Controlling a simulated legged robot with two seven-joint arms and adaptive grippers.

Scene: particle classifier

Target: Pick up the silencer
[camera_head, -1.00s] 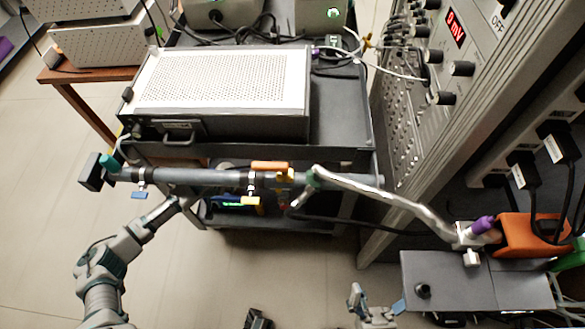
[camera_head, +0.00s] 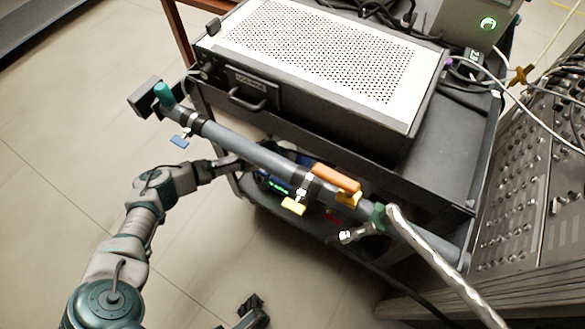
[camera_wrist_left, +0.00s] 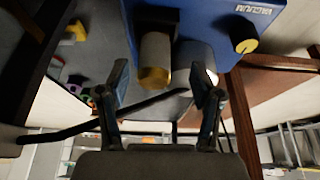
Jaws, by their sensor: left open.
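In the left wrist view a pale cylinder with a brass hex end, which looks like the silencer (camera_wrist_left: 154,62), hangs from the blue vacuum unit (camera_wrist_left: 215,18). My left gripper (camera_wrist_left: 162,88) is open, with one finger to each side of the silencer's brass end; I cannot tell how far in front of it they are. In the head view the left gripper (camera_head: 238,162) reaches under the grey pipe towards the cart's lower shelf, and its tips and the silencer are hidden. What seems to be my right gripper (camera_head: 248,304) shows only partly at the bottom edge; its opening is unclear.
A grey pipe (camera_head: 255,150) with coloured valve handles runs along the cart's front, above my left forearm. A perforated metal box (camera_head: 320,55) sits on the cart. In the wrist view, a black cable (camera_wrist_left: 75,130) crosses below the silencer. Open floor lies left.

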